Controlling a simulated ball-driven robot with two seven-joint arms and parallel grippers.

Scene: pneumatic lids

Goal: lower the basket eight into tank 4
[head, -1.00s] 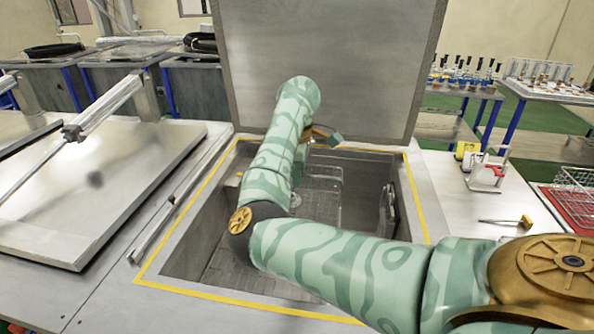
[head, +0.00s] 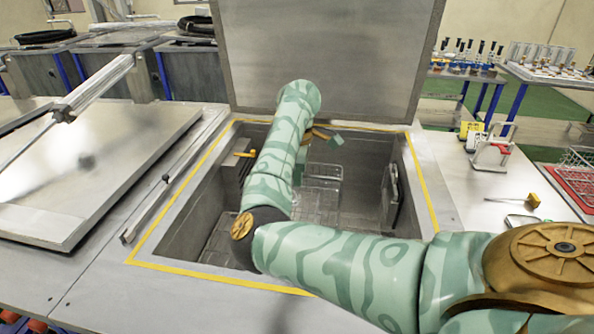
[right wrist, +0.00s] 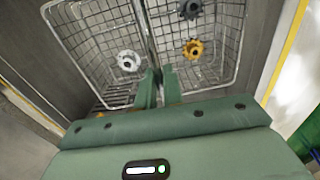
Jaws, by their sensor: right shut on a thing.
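The open tank (head: 169,258), outlined in yellow, is in the middle of the head view; I read no number on it. A wire basket (head: 325,168) shows inside it, partly hidden by my right arm. My right gripper (head: 325,134) is over the far part of the tank. In the right wrist view, my right gripper (right wrist: 159,84) is shut on the middle bar or handle of the wire basket (right wrist: 92,52). The basket holds a silver gear (right wrist: 129,60), a gold gear (right wrist: 193,49) and a dark gear (right wrist: 190,8). Its underside is hidden. My left gripper is out of view.
The tank's raised lid (head: 330,60) stands behind the opening. A closed lid (head: 90,175) with a pneumatic cylinder (head: 95,88) is on the left. On the right bench are a red tray (head: 578,182), a white-and-red stand (head: 490,155) and a yellow-handled tool (head: 532,200).

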